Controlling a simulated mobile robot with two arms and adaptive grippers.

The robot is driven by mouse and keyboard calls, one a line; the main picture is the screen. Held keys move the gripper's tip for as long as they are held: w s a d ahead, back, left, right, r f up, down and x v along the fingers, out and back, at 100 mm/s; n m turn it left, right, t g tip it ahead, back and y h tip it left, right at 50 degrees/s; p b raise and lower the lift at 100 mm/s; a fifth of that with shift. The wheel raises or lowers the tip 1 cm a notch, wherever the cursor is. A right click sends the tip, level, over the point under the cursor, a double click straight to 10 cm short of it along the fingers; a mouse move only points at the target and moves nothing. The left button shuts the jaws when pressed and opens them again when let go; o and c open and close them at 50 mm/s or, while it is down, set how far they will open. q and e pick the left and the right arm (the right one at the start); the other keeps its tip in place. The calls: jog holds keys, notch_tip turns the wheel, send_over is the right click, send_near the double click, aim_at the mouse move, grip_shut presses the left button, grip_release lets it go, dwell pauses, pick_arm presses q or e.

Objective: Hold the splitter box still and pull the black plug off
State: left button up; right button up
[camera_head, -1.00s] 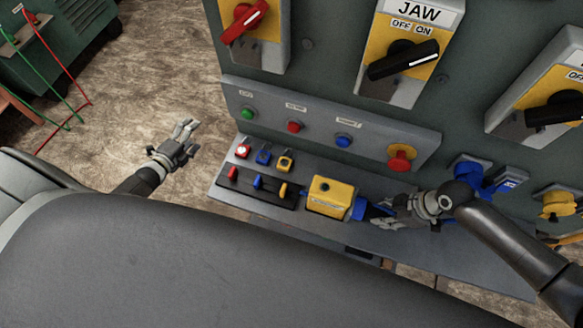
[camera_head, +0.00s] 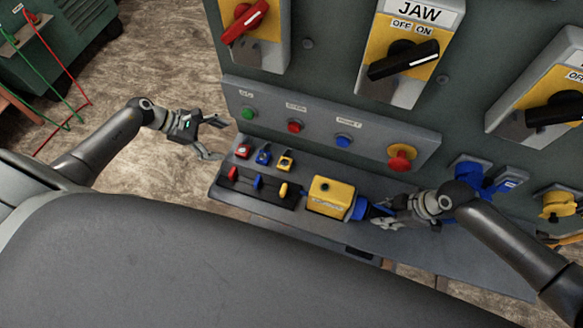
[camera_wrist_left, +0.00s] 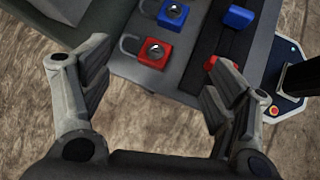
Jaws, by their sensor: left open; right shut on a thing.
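The splitter box (camera_head: 330,196) is a yellow box on the grey shelf, with a blue socket (camera_head: 359,207) on its right side. My right gripper (camera_head: 381,211) is at that side, shut on a dark plug (camera_head: 374,210) at the blue socket. The fingers hide much of the plug, and I cannot tell whether it is still seated. My left gripper (camera_head: 220,139) is open and empty, off the left end of the shelf and well apart from the box. Its spread fingers also show in the left wrist view (camera_wrist_left: 155,78).
The grey shelf (camera_head: 315,232) carries red (camera_head: 243,151), blue (camera_head: 263,155) and yellow (camera_head: 285,162) padlocks and a black rack (camera_head: 262,193) between my left gripper and the box. A button panel (camera_head: 330,128) rises behind. Open floor lies left.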

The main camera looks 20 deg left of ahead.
pick_arm(q)
jog(key=s+d+r+m+g+h, duration=0.1)
jog(key=d+h, duration=0.1)
jog(key=d, duration=1)
jog(key=m+g+h, duration=0.1)
jog(key=g+h, duration=0.2)
send_near(324, 187)
jog(key=x, duration=1.2)
jog(key=shift+d, duration=0.3)
jog(key=c, duration=1.4)
jog(key=shift+f, duration=0.1)
pick_arm(e)
jog(key=shift+d, duration=0.25)
